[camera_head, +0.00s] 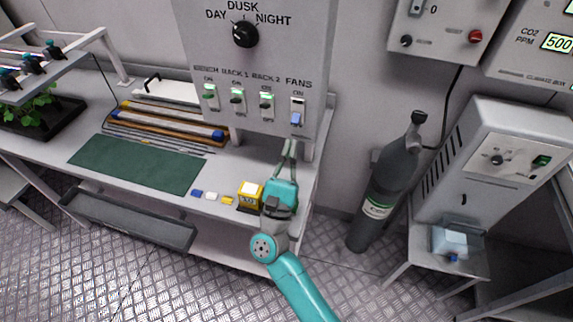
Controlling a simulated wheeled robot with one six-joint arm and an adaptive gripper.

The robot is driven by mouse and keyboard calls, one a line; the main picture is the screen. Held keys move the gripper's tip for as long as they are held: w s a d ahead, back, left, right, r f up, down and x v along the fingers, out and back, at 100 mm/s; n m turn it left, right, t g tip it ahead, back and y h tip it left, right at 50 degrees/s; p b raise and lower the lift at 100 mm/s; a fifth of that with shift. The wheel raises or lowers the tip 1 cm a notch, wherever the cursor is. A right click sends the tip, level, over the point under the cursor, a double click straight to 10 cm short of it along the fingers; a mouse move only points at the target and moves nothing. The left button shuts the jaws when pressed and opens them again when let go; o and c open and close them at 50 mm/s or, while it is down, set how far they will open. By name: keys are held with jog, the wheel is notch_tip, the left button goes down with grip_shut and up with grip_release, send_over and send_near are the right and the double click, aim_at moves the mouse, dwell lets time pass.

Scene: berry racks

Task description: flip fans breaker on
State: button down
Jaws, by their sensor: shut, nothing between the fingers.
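The FANS breaker (297,112) is the rightmost switch on the grey wall panel (275,47). Its blue lever (296,118) sits low in the white housing, below the ON mark. A small gap seems to separate tips and lever; contact is hard to tell.
A bench (230,165) below the panel holds a green mat (138,164), small coloured blocks and a yellow box (250,195) beside my arm. A dark gas cylinder (388,185) stands right. A DAY/DUSK/NIGHT knob (245,34) is above the breakers.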

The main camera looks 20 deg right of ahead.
aim_at(296, 119)
jog(key=shift+x, duration=1.7)
jog(key=shift+a, duration=0.1)
